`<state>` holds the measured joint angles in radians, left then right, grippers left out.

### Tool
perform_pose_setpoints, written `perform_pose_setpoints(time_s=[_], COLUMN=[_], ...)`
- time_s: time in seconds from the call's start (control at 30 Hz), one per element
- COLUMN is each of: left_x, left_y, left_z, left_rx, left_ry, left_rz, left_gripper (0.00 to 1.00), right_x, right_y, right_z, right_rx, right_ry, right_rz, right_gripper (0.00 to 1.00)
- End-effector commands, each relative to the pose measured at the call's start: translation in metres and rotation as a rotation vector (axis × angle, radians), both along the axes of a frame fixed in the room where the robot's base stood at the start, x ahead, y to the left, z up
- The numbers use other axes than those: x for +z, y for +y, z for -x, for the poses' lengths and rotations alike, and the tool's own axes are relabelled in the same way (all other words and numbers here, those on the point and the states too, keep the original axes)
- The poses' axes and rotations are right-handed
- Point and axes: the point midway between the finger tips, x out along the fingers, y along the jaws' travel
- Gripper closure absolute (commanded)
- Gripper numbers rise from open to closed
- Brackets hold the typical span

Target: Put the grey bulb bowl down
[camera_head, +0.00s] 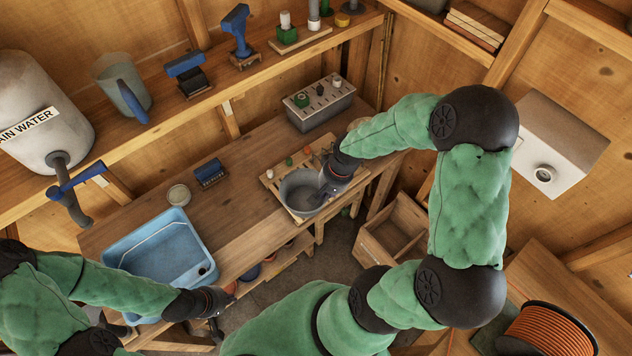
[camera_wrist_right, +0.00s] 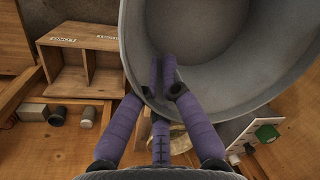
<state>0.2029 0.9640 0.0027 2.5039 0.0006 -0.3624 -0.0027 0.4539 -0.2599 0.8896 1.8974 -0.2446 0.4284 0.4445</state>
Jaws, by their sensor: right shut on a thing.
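The grey bulb bowl (camera_head: 289,187) is over the wooden board (camera_head: 268,181) at the front right edge of the workbench. I cannot tell whether it touches the board. My right gripper (camera_head: 327,188) is shut on the bowl's right rim. In the right wrist view the bowl (camera_wrist_right: 225,35) fills the upper right, and the purple fingers of my right gripper (camera_wrist_right: 167,85) grip its wall. The bowl looks empty. My left gripper (camera_head: 214,326) is low, in front of the blue basin, away from the bowl. Its fingers are too small and dark to judge.
The blue basin (camera_head: 133,247) takes the bench's left part. A round pale dish (camera_head: 179,195) and a blue brush (camera_head: 209,172) lie mid-bench. A wooden compartment box (camera_head: 394,226) is below right. Bare bench lies left of the board.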

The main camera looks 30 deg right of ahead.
Motion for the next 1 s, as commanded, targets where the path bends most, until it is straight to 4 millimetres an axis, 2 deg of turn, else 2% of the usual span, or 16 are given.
perform_pose_setpoints(time_s=[0.2,0.27,0.5,0.63,0.87,1.0], left_x=[-0.004,-0.004,-0.01,-0.011,-0.012,-0.014], left_y=[0.0,0.0,0.0,0.0,0.0,0.0], left_z=[0.0,0.0,-0.001,-0.001,-0.001,-0.001], left_rx=[0.0,0.0,0.0,0.0,0.0,0.0], left_ry=[-0.001,-0.001,-0.001,-0.001,-0.001,-0.001], left_rz=[0.0,0.0,0.0,0.0,0.0,0.0], left_gripper=[1.0,1.0,1.0,1.0,1.0,1.0], right_x=[-0.02,-0.025,-0.061,-0.072,-0.081,-0.098], right_y=[-0.02,-0.025,-0.039,-0.044,-0.047,-0.048], right_z=[-0.037,-0.047,-0.073,-0.082,-0.089,-0.09], right_rx=[0.0,0.001,0.001,0.002,0.002,0.002], right_ry=[0.001,0.001,0.002,0.0,0.0,0.003], right_rz=[-0.001,0.0,0.0,0.0,0.0,-0.001], right_gripper=[1.0,1.0,1.0,1.0,1.0,1.0])
